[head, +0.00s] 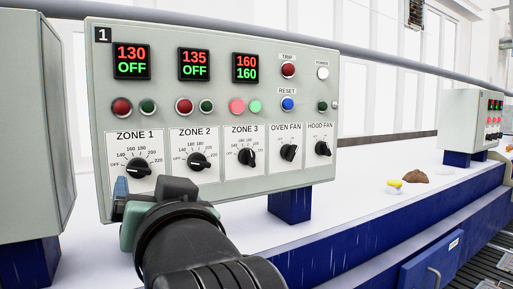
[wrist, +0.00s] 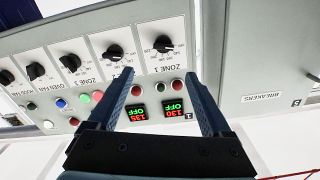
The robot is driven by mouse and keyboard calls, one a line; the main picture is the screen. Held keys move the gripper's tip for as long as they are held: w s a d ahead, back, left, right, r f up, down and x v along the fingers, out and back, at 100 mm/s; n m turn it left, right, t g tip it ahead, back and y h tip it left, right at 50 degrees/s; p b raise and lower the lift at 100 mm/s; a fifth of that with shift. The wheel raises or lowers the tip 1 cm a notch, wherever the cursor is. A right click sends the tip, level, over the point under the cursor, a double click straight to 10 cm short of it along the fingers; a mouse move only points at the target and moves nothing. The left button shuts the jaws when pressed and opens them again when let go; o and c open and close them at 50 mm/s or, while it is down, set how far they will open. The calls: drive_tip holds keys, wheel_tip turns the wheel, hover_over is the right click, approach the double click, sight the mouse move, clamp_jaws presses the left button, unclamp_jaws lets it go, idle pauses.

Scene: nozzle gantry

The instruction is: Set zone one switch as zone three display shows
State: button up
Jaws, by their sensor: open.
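The zone 1 switch (head: 136,168) is a black knob with a scale from OFF to 220; I cannot tell its exact setting. The zone 3 display (head: 245,68) reads 160 in red over 160 in green. The zone 1 display (head: 131,62) reads 130 over OFF. My gripper (head: 150,192) is open and empty, in front of the panel just below the zone 1 switch. In the wrist view, which is upside down, my gripper (wrist: 164,72) has its fingers apart, with the zone 1 switch (wrist: 163,45) beyond the tips, not touched.
The zone 2 switch (head: 199,161) and zone 3 switch (head: 246,157) sit to the right, then two fan switches. The zone 2 display (head: 194,65) reads 135 over OFF. A grey cabinet (head: 30,130) stands close on the left. The white surface (head: 350,180) lies below.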

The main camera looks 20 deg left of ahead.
sight(140, 169)
drive_tip(key=p+x, duration=0.1)
drive_tip(key=x, duration=0.3)
drive_tip(key=p+x, duration=0.2)
drive_tip(key=x, duration=0.1)
drive_tip(key=p+x, duration=0.1)
drive_tip(key=x, duration=0.3)
drive_tip(key=shift+a+p, duration=0.4)
drive_tip(key=shift+a, duration=0.15)
drive_tip(key=shift+w+a, duration=0.3)
drive_tip(key=shift+a, duration=0.05)
clamp_jaws()
